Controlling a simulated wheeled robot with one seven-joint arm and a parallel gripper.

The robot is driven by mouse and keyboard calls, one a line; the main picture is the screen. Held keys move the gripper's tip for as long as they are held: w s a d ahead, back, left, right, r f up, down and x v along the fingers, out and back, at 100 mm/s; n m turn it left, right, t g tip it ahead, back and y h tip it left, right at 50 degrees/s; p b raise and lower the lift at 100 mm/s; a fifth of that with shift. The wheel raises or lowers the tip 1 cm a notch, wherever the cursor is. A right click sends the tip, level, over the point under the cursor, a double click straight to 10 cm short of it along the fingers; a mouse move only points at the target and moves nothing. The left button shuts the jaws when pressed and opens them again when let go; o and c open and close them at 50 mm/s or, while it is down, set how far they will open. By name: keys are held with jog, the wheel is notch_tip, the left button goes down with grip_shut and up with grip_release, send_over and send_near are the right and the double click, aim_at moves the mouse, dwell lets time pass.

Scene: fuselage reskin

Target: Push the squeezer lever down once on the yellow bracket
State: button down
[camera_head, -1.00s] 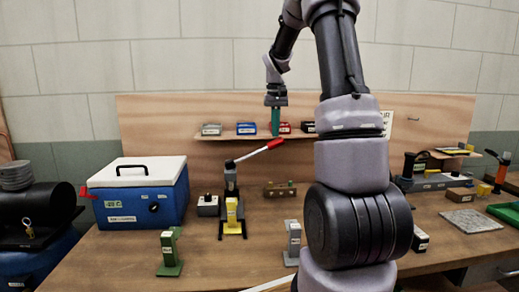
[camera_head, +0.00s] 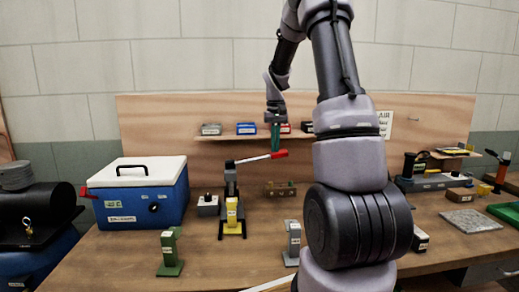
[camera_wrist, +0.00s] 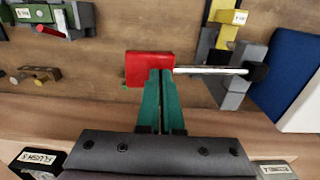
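The squeezer (camera_head: 231,180) is a dark upright tool on the bench, with a metal lever (camera_head: 254,158) that slopes slightly up to the right and ends in a red grip (camera_head: 279,154). The yellow bracket (camera_head: 232,212) stands at its front; it also shows in the wrist view (camera_wrist: 229,30). My gripper (camera_head: 275,148) points down with its teal fingers together and holds nothing visible between them. In the wrist view the fingertips (camera_wrist: 160,74) are at the red grip (camera_wrist: 148,66) and overlap its edge; they appear to touch it from above.
A green bracket (camera_head: 170,252) and a grey bracket (camera_head: 292,242) stand nearer the front of the bench. A blue cooler (camera_head: 140,198) is to the left. A shelf with small boxes (camera_head: 246,128) runs along the back panel behind my gripper. A brown block with pegs (camera_head: 280,188) lies below the lever.

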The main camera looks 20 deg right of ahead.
jog(key=shift+f, duration=0.95)
notch_tip(320, 180, up, 12)
jog(key=shift+r, duration=0.1)
dwell(1.7)
